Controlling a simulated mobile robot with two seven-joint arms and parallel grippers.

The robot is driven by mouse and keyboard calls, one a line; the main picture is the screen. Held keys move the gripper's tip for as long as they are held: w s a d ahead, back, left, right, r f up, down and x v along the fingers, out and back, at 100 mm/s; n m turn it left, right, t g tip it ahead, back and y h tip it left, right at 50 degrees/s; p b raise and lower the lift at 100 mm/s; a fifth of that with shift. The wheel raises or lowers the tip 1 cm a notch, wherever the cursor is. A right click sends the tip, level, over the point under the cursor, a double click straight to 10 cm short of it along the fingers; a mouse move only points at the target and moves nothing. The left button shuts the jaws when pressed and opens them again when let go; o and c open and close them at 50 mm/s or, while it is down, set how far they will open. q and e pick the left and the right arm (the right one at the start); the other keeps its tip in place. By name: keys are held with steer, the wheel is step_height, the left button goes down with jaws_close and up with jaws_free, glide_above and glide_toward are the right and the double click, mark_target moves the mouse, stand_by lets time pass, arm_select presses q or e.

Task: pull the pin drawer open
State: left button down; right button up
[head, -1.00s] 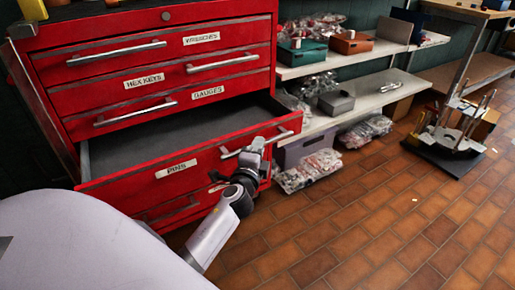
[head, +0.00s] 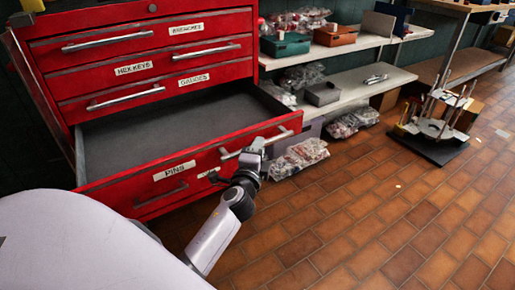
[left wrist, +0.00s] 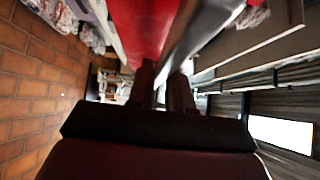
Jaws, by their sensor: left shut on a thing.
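The pin drawer (head: 150,195) is the red drawer labelled PINS, and it stands well out from the red tool cabinet (head: 150,22). Its grey inside (head: 180,125) shows and looks empty. My left gripper (head: 252,150) is shut on the drawer's bar handle (head: 272,141), near the right end of the drawer front. In the left wrist view my dark fingers (left wrist: 165,90) close around the pale handle bar (left wrist: 200,35), with the red drawer front (left wrist: 142,25) beside it. My right gripper is not in view.
The drawers above, labelled WRENCHES, HEX KEYS and GAUGES, are shut. A shelf (head: 350,88) with boxes and bags stands to the right. Bags of parts (head: 298,158) lie on the floor by it. The tiled floor (head: 370,220) in front is clear.

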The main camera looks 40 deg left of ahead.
arm_select(q)
steer(key=shift+s+d, duration=0.15)
steer(key=shift+d, duration=0.05)
stand_by(0.3)
steer(key=c, duration=1.1)
jaws_free()
steer(key=shift+v, duration=3.6)
